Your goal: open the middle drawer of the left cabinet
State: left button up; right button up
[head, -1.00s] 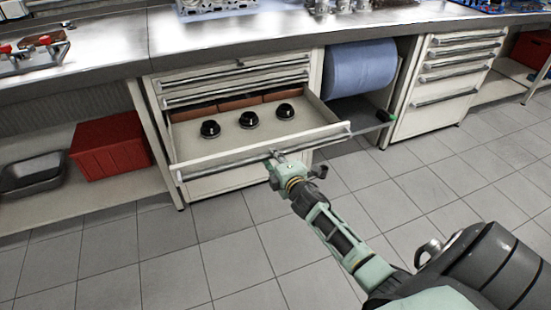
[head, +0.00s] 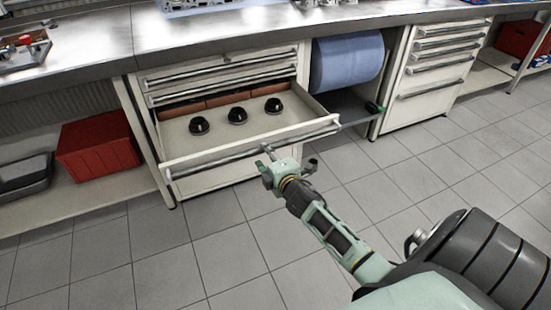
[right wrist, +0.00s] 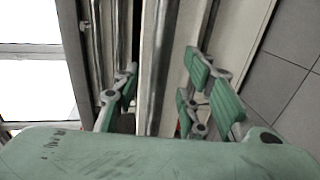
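The left cabinet (head: 205,183) stands under the workbench with one drawer (head: 265,128) pulled far out, below two shut drawers (head: 225,75). Its long metal handle bar (head: 225,152) runs along the front. Three black round parts (head: 237,116) stand inside, with reddish-brown bins (head: 215,100) at the back. My right gripper (head: 268,153) is at the handle, right of its middle. In the right wrist view the gripper (right wrist: 158,95) is open, with fingers on both sides of the bar (right wrist: 155,70); a gap shows on the right side. My left gripper is not in view.
A blue paper roll (head: 347,65) hangs right of the cabinet, above a shelf. A second drawer cabinet (head: 425,105) stands further right, shut. A red crate (head: 98,146) and dark trays (head: 24,173) sit on the low shelf at left. The tiled floor in front is clear.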

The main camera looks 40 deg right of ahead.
jog(key=v, duration=1)
